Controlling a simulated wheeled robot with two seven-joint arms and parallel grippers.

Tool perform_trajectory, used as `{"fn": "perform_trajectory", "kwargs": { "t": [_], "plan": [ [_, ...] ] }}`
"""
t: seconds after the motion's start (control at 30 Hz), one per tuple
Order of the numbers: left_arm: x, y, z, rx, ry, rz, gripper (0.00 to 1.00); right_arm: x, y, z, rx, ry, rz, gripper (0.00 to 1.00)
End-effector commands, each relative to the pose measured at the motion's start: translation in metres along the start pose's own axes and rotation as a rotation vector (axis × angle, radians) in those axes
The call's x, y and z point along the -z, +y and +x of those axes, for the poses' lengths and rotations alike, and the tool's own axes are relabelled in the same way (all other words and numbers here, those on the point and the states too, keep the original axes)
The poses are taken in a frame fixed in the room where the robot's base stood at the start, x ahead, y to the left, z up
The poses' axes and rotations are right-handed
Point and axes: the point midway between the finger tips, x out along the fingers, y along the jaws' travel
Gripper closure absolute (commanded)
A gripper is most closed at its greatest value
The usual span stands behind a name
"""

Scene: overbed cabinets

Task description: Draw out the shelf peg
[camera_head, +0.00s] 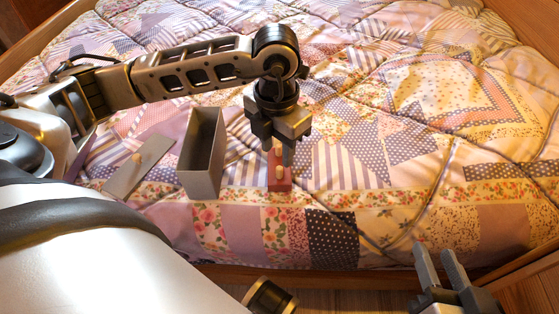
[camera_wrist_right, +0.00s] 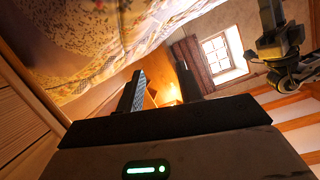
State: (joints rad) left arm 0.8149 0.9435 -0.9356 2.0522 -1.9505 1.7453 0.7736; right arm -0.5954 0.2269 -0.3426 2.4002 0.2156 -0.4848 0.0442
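A small red block (camera_head: 279,184) sits on the bed quilt, with a pale wooden peg (camera_head: 279,170) showing at its face. My left gripper (camera_head: 279,153) points down right over the block, its fingertips at the block's top. The fingers partly cover the block, and I cannot tell whether they touch or grip the peg. My right gripper (camera_head: 441,262) is low at the right, by the bed's front edge, with its two fingers apart and nothing between them. It also shows in the right wrist view (camera_wrist_right: 160,85), empty.
An open grey box (camera_head: 190,160) stands left of the block. Left of it lies a flat grey panel (camera_head: 148,161) with a small wooden knob (camera_head: 137,159). The patchwork quilt (camera_head: 430,90) is clear to the right. A wooden bed rail (camera_head: 350,279) runs along the front.

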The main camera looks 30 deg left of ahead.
Motion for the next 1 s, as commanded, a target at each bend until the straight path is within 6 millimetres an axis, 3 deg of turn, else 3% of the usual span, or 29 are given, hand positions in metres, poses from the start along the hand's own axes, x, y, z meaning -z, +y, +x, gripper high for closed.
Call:
{"fn": "perform_trajectory", "kwargs": {
  "t": [0.33, 0.6, 0.73, 1.0],
  "plan": [
    [-0.001, -0.005, 0.048, 0.002, 0.002, 0.0, 0.61, -0.001, -0.004, 0.004, 0.039, 0.041, 0.07, 0.64],
    [-0.001, -0.005, 0.05, 0.002, 0.0, 0.001, 0.61, 0.01, -0.007, 0.002, 0.048, 0.067, 0.084, 0.64],
    [-0.001, -0.005, 0.05, 0.002, 0.0, 0.001, 0.97, 0.009, -0.007, 0.002, 0.047, 0.067, 0.082, 0.64],
    [-0.001, -0.005, 0.049, 0.002, 0.0, 0.001, 1.0, 0.007, -0.006, 0.003, 0.045, 0.062, 0.081, 0.64]
  ]
}}
